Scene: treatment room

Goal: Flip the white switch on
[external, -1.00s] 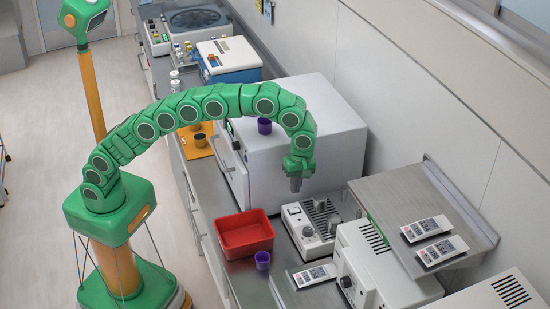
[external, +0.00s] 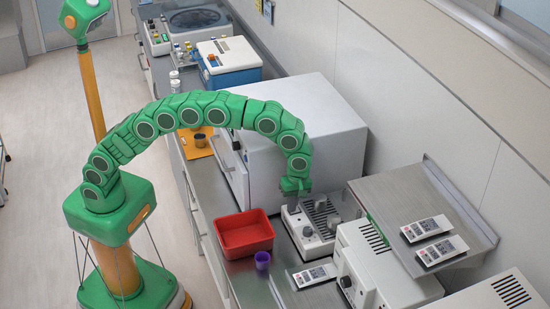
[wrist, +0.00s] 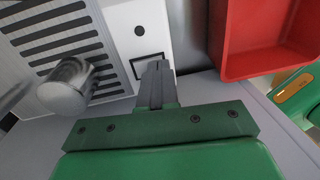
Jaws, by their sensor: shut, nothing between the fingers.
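My gripper (wrist: 158,70) is shut and empty, its fingertips pointing at the pale front panel of a grey-white device with a slotted top. In the wrist view the white switch (wrist: 142,68) is a small white rectangle in a black frame on that panel. The fingertips overlap its right side, and I cannot tell whether they touch it. The external view shows the device (external: 325,214) on the steel counter, with my gripper (external: 292,207) low over its left end. The switch is too small or hidden to make out there.
A red bin (external: 245,235) stands left of the device and close to my gripper in the wrist view. A purple cup (external: 262,260) and a remote-like handset (external: 315,275) are in front. A large white cabinet (external: 300,125) stands behind. A metal shelf (external: 425,195) is at right.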

